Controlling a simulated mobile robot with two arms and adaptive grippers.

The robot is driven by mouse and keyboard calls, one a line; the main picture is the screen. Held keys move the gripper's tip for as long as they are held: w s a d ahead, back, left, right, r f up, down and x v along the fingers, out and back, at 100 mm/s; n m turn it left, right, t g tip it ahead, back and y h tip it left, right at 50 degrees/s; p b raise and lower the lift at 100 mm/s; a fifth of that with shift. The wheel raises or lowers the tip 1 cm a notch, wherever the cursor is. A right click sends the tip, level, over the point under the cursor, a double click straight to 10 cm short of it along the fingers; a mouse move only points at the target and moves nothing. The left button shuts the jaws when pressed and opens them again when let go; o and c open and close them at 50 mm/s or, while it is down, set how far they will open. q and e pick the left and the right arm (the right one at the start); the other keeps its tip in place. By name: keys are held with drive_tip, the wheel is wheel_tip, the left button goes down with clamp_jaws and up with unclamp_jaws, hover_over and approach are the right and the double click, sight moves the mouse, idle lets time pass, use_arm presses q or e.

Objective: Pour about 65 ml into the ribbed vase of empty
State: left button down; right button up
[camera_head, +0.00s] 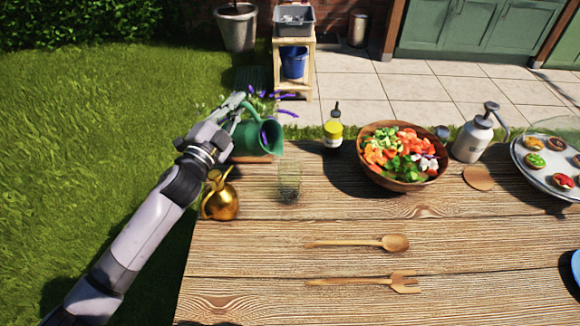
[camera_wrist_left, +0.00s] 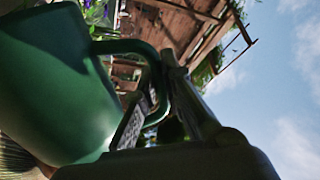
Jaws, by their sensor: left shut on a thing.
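A green pitcher (camera_head: 248,139) is in my left gripper (camera_head: 236,105), which is shut on its handle. The pitcher is tilted strongly, its mouth facing right. In the left wrist view the pitcher (camera_wrist_left: 55,85) fills the left side and the gripper (camera_wrist_left: 150,105) is at its handle. A clear glass vase (camera_head: 289,183), apparently the ribbed one, stands upright on the table, below and right of the pitcher's mouth in the head view. I see no clear stream, and the liquid level cannot be made out. My right gripper is out of view.
A brass watering can (camera_head: 222,200) stands left of the vase. A yellow bottle (camera_head: 333,130), a salad bowl (camera_head: 372,178) and a spray bottle (camera_head: 472,138) are at the back right. A wooden spoon (camera_head: 360,243) and fork (camera_head: 370,282) lie in front. Purple flowers (camera_head: 262,95) show behind the pitcher.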

sight(246, 104)
use_arm(q)
drive_tip(key=shift+s+d+r+m+h, duration=0.25)
drive_tip(key=shift+d+r+m, duration=0.15)
drive_tip(key=shift+r+m, duration=0.15)
drive_tip(key=shift+s+d+r+m+h, duration=0.2)
drive_tip(key=shift+d+r+m, duration=0.2)
drive_tip(key=shift+m, duration=0.25)
idle(1.6)
drive_tip(key=shift+s+d+r+m+p, duration=0.25)
drive_tip(key=shift+s+d+m+p, duration=0.15)
drive_tip(key=shift+d+p, duration=0.15)
idle(1.1)
drive_tip(key=shift+w+a+f+n+b, duration=0.45)
drive_tip(key=shift+a+f+n+b, duration=0.05)
drive_tip(key=shift+a+f+b, duration=0.25)
drive_tip(key=n, duration=0.1)
drive_tip(key=w+a+n+y+p, duration=0.1)
drive_tip(key=a+f+n, duration=0.1)
drive_tip(key=n, duration=0.1)
drive_tip(key=shift+w+a+p, duration=0.2)
drive_tip(key=shift+w+p, duration=0.05)
drive_tip(key=shift+p, duration=0.05)
drive_tip(key=shift+f, duration=0.15)
drive_tip(key=shift+w+a+f+n+y+p, duration=0.15)
drive_tip(key=shift+a+n+y+p, duration=0.25)
drive_tip(key=shift+n, duration=0.4)
drive_tip(key=shift+w+f, duration=0.1)
